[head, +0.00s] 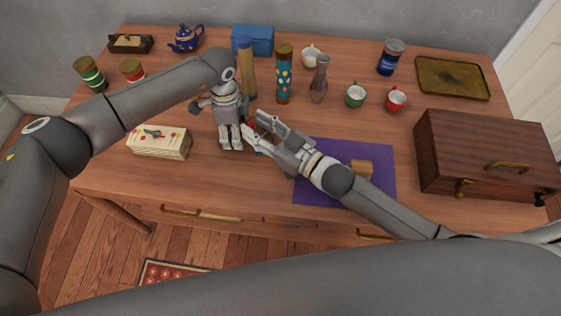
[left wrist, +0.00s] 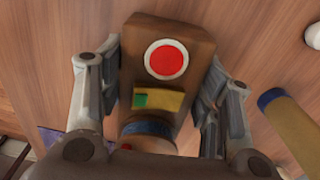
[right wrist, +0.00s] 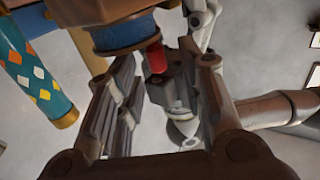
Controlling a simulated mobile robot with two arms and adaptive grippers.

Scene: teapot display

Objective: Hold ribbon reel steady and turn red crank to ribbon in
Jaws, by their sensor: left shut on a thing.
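The ribbon reel (left wrist: 185,35) is a brown wooden block with a red disc in a white ring. Its blue spool (left wrist: 148,128) also shows in the right wrist view (right wrist: 125,35). My left gripper (left wrist: 158,95) has its fingers along both sides of the reel and is shut on it; it also shows in the head view (head: 231,143). The red crank knob (right wrist: 156,59) hangs beside the spool, ahead of my right gripper (right wrist: 165,95). The right gripper is open, its fingers apart with nothing clasped between them. In the head view the grippers largely hide the reel.
A patterned teal cylinder (head: 284,78) and a tan cylinder (head: 248,75) stand behind the grippers. A cream box (head: 160,145) is to the left. A purple mat (head: 375,185) lies under my right arm, and a wooden case (head: 480,150) stands right. The front table strip is clear.

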